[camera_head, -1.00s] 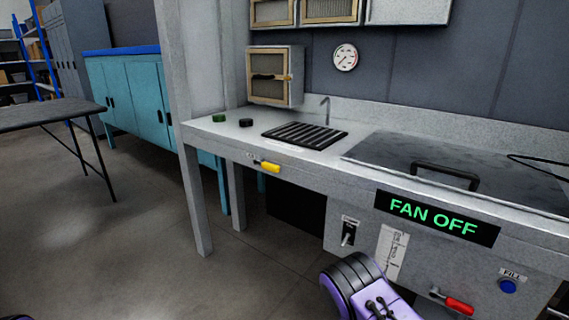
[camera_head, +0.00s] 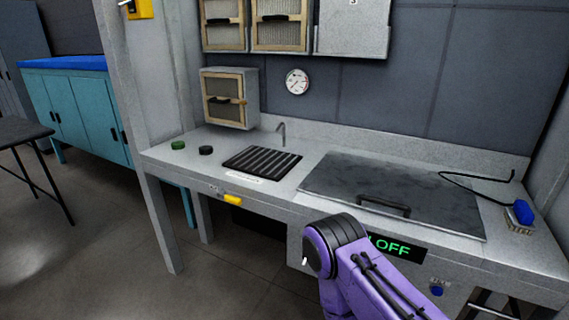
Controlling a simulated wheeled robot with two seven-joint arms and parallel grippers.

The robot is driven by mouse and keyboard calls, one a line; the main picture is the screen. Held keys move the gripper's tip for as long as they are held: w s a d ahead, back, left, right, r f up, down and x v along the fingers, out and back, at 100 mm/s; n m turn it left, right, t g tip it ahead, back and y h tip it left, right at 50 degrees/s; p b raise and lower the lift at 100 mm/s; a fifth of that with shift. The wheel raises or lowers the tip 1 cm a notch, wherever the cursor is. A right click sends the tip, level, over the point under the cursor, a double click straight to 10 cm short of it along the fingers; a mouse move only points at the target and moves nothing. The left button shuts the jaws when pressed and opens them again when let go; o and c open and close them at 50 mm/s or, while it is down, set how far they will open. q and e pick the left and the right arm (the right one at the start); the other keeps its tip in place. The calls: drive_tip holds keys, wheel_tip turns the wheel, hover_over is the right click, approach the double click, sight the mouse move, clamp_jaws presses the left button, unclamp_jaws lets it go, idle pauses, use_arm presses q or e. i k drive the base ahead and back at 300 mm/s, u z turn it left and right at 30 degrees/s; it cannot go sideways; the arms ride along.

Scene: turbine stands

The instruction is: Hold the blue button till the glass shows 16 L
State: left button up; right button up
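The round blue button (camera_head: 437,291) sits on the front panel of the grey bench, under a small label, at the lower right. The glass with its level scale is not visible now; my purple arm covers that part of the panel. The arm rises from the bottom edge in front of the bench, with its dark joint left of the display. Neither gripper shows in this view, so I cannot see what either one holds.
A display (camera_head: 399,248) is partly covered by my arm; "OFF" is readable. A yellow handle (camera_head: 232,199) sticks out in front.

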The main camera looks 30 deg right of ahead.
sight(437, 290)
drive_tip(key=k, duration=0.5)
drive_tip(key=z, duration=1.6)
drive_tip(key=i, duration=0.25)
drive_tip(key=u, duration=0.25)
